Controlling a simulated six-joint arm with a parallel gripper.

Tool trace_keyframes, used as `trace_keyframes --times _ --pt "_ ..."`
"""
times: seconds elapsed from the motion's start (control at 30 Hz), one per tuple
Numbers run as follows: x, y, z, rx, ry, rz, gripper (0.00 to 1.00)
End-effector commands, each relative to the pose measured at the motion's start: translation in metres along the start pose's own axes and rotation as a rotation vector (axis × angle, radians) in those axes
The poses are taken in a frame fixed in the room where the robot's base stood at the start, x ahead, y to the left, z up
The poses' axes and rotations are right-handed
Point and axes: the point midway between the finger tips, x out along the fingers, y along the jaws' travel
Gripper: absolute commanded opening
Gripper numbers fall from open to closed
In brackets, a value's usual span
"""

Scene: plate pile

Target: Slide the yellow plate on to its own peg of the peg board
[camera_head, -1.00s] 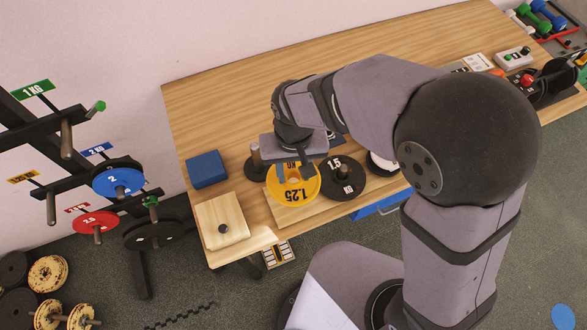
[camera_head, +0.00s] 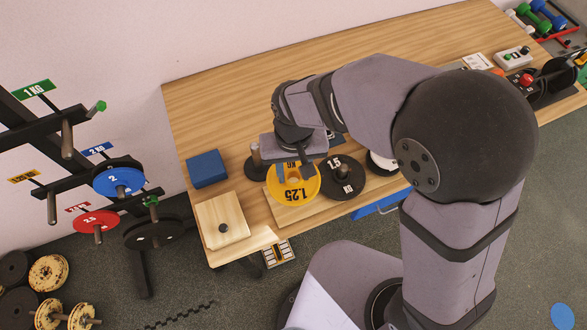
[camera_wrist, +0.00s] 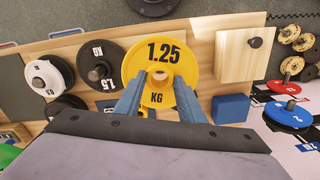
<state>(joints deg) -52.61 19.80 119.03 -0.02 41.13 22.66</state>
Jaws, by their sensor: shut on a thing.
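The yellow plate (camera_head: 292,194), marked 1.25, lies face up over the front of the table, left of a black plate. My gripper (camera_head: 296,171) is above its back part. In the wrist view the two blue-grey fingers (camera_wrist: 158,88) are closed on the yellow plate (camera_wrist: 161,50) near its centre hole. I cannot tell whether the plate touches the wooden board (camera_head: 296,217) under it. On the dark rack at the left, the peg (camera_head: 51,208) by the yellow tag (camera_head: 22,177) is bare.
A black 1.5 plate (camera_head: 342,177) sits close to the right, with a white plate (camera_head: 380,163) beyond. A dark round base with a post (camera_head: 257,160) stands close behind left. A blue block (camera_head: 206,169) and a pale wooden block (camera_head: 221,220) are left. The rack holds blue (camera_head: 118,182) and red (camera_head: 95,222) plates.

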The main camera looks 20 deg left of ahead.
Motion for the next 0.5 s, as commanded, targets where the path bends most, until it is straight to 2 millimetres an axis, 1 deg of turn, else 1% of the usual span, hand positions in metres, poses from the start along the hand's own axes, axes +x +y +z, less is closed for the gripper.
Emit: trace_keyframes --times 0.17,0.5 --pt "-0.0012 -0.0006 -0.0015 0.000 0.005 -0.002 0.00" --pt "0.0070 -0.0006 -0.0014 0.000 0.004 -0.002 0.00"
